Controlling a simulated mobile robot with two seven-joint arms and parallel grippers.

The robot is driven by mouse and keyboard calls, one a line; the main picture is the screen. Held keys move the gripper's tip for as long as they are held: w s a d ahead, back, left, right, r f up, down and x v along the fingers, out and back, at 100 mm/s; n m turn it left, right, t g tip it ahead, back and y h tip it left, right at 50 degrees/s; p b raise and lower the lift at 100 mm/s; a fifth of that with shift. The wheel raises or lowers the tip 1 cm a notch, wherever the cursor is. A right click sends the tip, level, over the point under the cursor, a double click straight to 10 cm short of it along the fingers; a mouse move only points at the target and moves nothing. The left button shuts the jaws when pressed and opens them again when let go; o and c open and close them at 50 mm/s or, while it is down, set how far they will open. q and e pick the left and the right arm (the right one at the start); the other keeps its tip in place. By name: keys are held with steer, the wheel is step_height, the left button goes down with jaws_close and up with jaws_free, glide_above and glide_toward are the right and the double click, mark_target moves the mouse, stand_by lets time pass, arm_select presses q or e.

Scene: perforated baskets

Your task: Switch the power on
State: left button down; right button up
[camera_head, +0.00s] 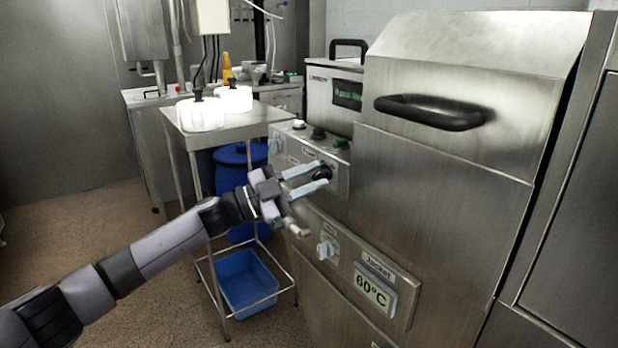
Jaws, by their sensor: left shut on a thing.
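The large steel machine (395,180) fills the right half of the head view. Its upper control panel (340,179) carries a dark round knob (323,173) at its right end. My left gripper (320,177) reaches the panel from the left, with its two pale fingers one above and one below this knob, closed on it. A grey knob (275,146) sits at the panel's left end. A lower panel has a light grey switch knob (326,250) and a display (375,289) reading 60°C. My fingers hide part of the upper panel. My right gripper is out of view.
A steel side table (262,118) with white containers (200,116) stands left of the machine. A blue bin (246,281) sits on its lower shelf, near a blue drum (231,178). A black bar handle (430,113) juts from the hood. Floor at left is clear.

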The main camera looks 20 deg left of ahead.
arm_select(q)
steer(key=shift+r, duration=0.1)
stand_by(0.3)
steer(key=c, duration=1.1)
jaws_free()
steer(key=shift+c, duration=0.2)
steer(key=v, duration=0.7)
steer(key=shift+b, duration=0.4)
